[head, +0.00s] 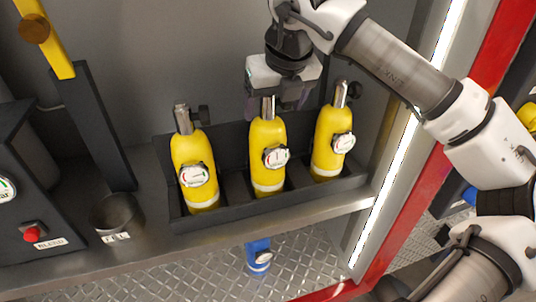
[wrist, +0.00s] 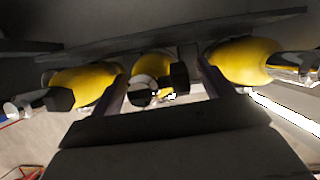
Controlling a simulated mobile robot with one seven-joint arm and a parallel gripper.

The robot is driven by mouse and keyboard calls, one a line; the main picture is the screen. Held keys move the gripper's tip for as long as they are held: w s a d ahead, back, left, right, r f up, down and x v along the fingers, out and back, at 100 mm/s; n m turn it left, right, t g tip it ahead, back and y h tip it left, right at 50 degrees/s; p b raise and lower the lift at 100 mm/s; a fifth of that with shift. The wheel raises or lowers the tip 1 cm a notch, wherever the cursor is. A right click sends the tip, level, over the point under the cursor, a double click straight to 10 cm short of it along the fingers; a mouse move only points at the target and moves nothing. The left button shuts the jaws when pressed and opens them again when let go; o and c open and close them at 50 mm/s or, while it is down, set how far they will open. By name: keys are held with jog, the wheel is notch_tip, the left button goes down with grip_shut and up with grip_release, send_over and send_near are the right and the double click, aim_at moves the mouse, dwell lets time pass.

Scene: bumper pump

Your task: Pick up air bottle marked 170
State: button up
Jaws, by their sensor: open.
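Three yellow air bottles with silver necks and round gauges stand in a black rack (head: 225,188) in the head view: a left bottle (head: 190,150), a middle bottle (head: 266,135) and a right bottle (head: 327,130). No gauge number or marking is legible, so I cannot tell which is 170. My gripper (head: 278,104) is open at the top of the middle bottle, its fingers on either side of the neck. In the wrist view, the middle bottle (wrist: 152,66) lies between the fingers (wrist: 163,92), with the other two outside them. Contact with the neck cannot be made out.
The rack stands on a metal shelf (head: 140,250). A dark cup (head: 117,214) and a box with a red button (head: 33,234) are at left. A blue object (head: 258,258) is below the shelf. A light strip (head: 410,150) edges the right side.

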jog(key=shift+c, duration=0.4)
grip_shut()
jog(key=shift+r, duration=0.1)
